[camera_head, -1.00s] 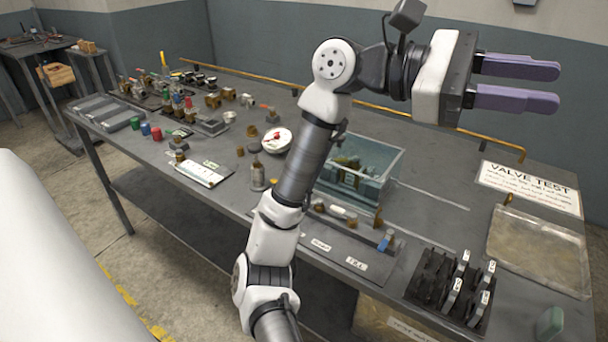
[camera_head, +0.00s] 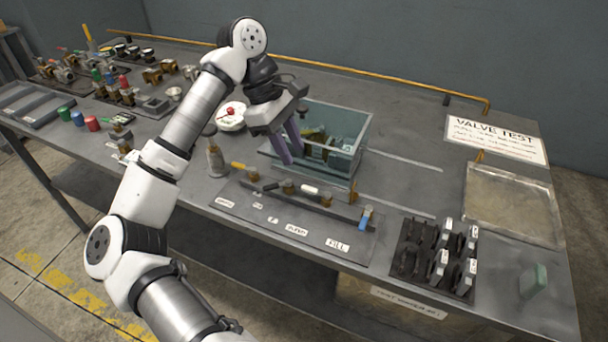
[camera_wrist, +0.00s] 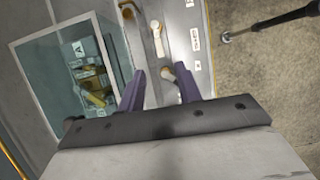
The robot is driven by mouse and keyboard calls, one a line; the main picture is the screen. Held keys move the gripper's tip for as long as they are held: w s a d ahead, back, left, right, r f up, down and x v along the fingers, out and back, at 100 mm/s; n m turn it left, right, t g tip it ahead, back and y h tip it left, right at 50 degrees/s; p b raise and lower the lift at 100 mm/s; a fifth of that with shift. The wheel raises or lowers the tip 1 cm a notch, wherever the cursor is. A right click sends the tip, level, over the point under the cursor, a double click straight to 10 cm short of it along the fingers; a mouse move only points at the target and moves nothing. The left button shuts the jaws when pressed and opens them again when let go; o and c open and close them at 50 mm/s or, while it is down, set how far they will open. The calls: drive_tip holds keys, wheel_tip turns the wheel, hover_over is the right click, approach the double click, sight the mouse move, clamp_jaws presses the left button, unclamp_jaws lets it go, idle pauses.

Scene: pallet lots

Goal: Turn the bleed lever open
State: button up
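A valve strip (camera_head: 290,222) with several labelled levers lies along the front of the bench. From left to right it shows an orange-tipped lever (camera_head: 238,165), a dark lever, a white lever (camera_head: 310,189) and a blue lever (camera_head: 365,215). A label by the blue one reads FILL; I cannot read which label says bleed. My gripper (camera_head: 289,158) points down with its purple fingers apart and empty, above and behind the strip's left part. In the wrist view, my gripper (camera_wrist: 160,76) is open, with a pale lever (camera_wrist: 156,38) and a rounded lever end (camera_wrist: 169,74) near its fingertips.
A clear-walled bin (camera_head: 345,150) with parts stands just behind the strip, close to my fingers. A black rack (camera_head: 435,258) and a shallow tray (camera_head: 513,203) are to the right.

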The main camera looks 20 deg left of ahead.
sight(309, 188)
drive_tip(key=p+x, duration=0.1)
drive_tip(key=x, duration=0.7)
drive_tip(key=shift+d+f+p, duration=0.15)
drive_tip(key=shift+f+p, duration=0.1)
drive_tip(key=shift+p, duration=0.1)
drive_tip(key=shift+c, duration=0.4)
clamp_jaws()
